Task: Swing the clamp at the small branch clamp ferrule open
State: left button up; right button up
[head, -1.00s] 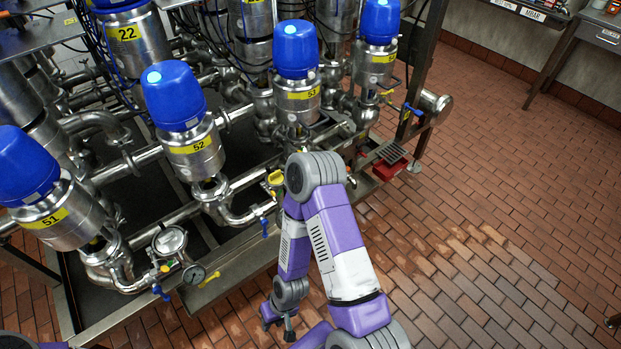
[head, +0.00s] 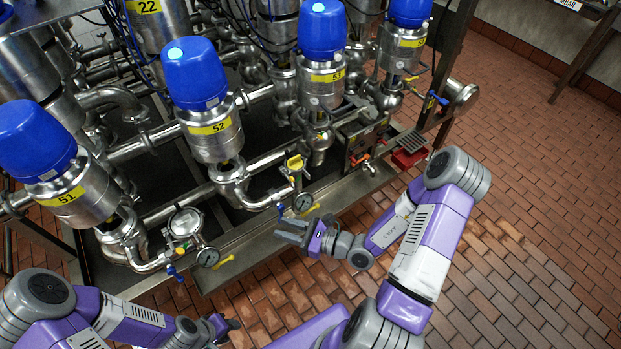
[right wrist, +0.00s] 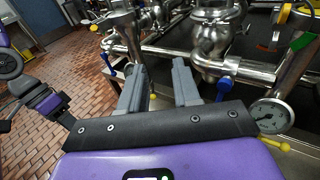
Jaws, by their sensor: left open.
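The small branch pipework runs along the skid's front edge. A yellow-topped fitting (head: 295,162) stands on it below valve 53, with a gauge (head: 303,202) beside it. I cannot make out for sure which part is the small branch clamp ferrule or its clamp. My right gripper (head: 290,232) is open and empty, just in front of the gauge, its fingers pointing left. In the right wrist view its two fingers (right wrist: 160,88) are apart with nothing between them, facing steel pipes and a blue handle (right wrist: 222,88). My left gripper (head: 226,324) is low at the bottom, open, away from the pipes.
Blue-capped valves 51 (head: 60,175), 52 (head: 207,105) and 53 (head: 322,65) stand behind. A second gauge (head: 208,257) and a round sight glass (head: 186,222) are at front left. A red tray (head: 408,157) is at right. Brick floor (head: 540,220) is free at right.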

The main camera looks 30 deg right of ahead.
jog(key=w+d+r+m+t+h, duration=0.25)
jog(key=d+m+t+h, duration=0.4)
jog(key=d, duration=0.65)
jog(key=w+g+h+b, duration=0.1)
jog(key=w+h, duration=0.1)
jog(key=w, duration=0.6)
jog(key=shift+f+g+b, duration=0.35)
jog(key=shift+b, duration=0.05)
jog(key=shift+h, duration=0.25)
jog(key=shift+c, duration=0.3)
jog(key=shift+s, duration=0.1)
grip_shut()
